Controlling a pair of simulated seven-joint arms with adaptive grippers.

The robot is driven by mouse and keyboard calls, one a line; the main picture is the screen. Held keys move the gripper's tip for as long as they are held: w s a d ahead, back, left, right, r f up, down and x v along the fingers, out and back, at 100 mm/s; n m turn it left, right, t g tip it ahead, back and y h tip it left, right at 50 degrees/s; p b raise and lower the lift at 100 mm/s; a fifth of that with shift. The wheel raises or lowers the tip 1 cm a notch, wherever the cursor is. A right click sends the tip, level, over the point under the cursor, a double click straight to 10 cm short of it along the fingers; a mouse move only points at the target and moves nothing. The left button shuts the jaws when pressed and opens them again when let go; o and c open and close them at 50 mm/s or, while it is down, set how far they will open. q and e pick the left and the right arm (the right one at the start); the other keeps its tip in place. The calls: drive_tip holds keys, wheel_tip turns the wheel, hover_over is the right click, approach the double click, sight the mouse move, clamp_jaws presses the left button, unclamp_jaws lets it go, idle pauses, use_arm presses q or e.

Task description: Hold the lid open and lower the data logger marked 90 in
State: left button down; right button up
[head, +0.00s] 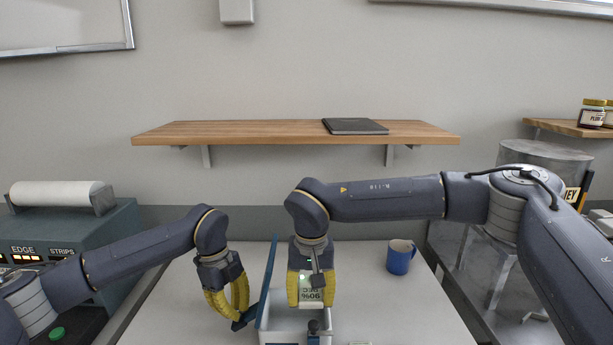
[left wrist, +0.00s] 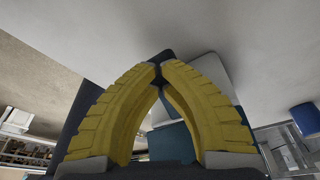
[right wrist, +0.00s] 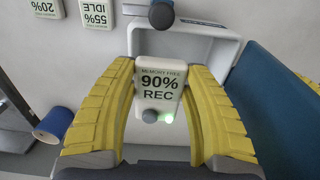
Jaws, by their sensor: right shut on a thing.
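The data logger marked 90% REC (right wrist: 158,88) is a pale block with a lit green lamp. My right gripper (head: 311,301) is shut on it and holds it over the white box (head: 283,325); the logger also shows in the head view (head: 311,291). The box's light inside shows in the right wrist view (right wrist: 212,55). Its blue lid (head: 268,285) stands up, open, on the left side of the box. My left gripper (head: 244,321) is beside the lid's outer face, fingertips together (left wrist: 159,73). I cannot tell whether they touch the lid.
Two other loggers, marked 55% IDLE (right wrist: 97,13) and 20% (right wrist: 44,8), lie on the table near the box. A blue mug (head: 400,258) stands at the back right. A wooden shelf (head: 260,132) hangs behind. The left part of the table is clear.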

drive_tip(key=shift+f, duration=2.45)
drive_tip(key=o, duration=1.2)
drive_tip(key=shift+r, duration=6.05)
drive_tip(key=shift+d+r, duration=0.8)
drive_tip(key=shift+d, duration=1.3)
drive_tip(key=shift+d+r, duration=0.85)
drive_tip(key=shift+d, duration=1.2)
drive_tip(key=shift+d+r, duration=0.8)
drive_tip(key=shift+d, duration=1.3)
